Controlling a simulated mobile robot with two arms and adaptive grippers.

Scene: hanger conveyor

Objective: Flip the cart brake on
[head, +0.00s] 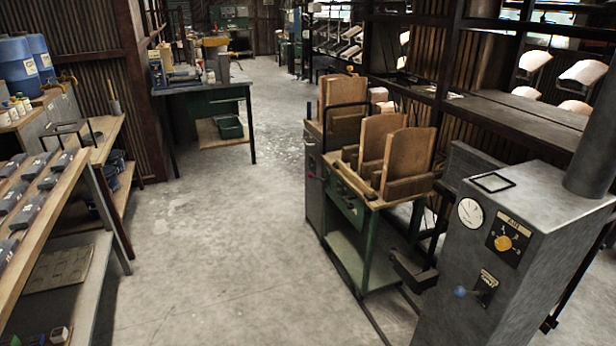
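A grey metal cabinet (549,205) stands at the right front. On its front face is a lever with a blue ball knob (459,292), pointing left from a dark switch plate (487,287) with a small label that I cannot read for certain. A green-framed cart (345,255) with upright wooden boards (408,160) stands left of the cabinet. Neither of my grippers shows in the head view.
The cabinet also carries a round gauge (470,213) and a dial with a yellow knob (503,243). A black bracket-like part (414,272) hangs between cart and cabinet. A sloped wooden rack (40,215) stands at left. The concrete floor (220,250) between is clear.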

